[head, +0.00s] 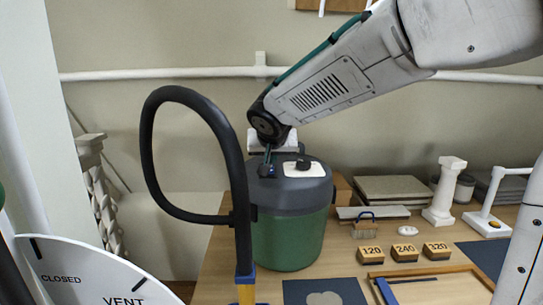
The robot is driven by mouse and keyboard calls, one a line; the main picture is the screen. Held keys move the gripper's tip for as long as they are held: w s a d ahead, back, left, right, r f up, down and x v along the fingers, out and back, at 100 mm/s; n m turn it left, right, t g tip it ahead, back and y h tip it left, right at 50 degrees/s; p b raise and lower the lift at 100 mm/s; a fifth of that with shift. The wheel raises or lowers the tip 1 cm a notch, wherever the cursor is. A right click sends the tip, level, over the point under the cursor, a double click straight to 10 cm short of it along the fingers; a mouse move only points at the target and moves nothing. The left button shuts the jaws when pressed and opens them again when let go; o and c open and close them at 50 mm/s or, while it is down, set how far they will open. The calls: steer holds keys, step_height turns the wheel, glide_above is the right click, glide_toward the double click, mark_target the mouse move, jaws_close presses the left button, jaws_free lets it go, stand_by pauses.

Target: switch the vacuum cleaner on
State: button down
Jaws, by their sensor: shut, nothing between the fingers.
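The vacuum cleaner (288,240) is a green drum with a dark grey lid, standing on the wooden bench. On its lid is a white plate (293,171) with a black knob-like switch (303,163). Its exact setting is too small to read. A black hose (150,150) loops up to the left of the drum. My gripper (267,171) is shut and empty, pointing down over the left part of the lid, just left of the white plate. I cannot tell whether its tips touch the lid. The wrist hides part of the lid's back edge.
Wooden blocks marked 120 (370,256), 240 (405,253) and 320 (436,251) lie right of the drum. A white column (445,190) and a white lamp (487,218) stand farther right. A round vent dial (80,280) is at lower left.

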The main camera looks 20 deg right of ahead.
steer(key=shift+w+f, duration=0.1)
steer(key=shift+f, duration=0.15)
steer(key=shift+s+a+r, duration=0.15)
steer(key=shift+s+a, duration=0.05)
steer(key=shift+s, duration=0.55)
steer(key=shift+r, duration=0.15)
steer(key=shift+w+r, duration=0.1)
steer(key=shift+r, duration=0.2)
steer(key=r, duration=0.3)
steer(key=shift+w, duration=0.3)
steer(key=w+r+v, duration=0.1)
steer(key=v, duration=0.8)
steer(key=shift+s+d+r, duration=0.15)
steer(key=shift+d+r, duration=0.05)
steer(key=shift+r, duration=0.3)
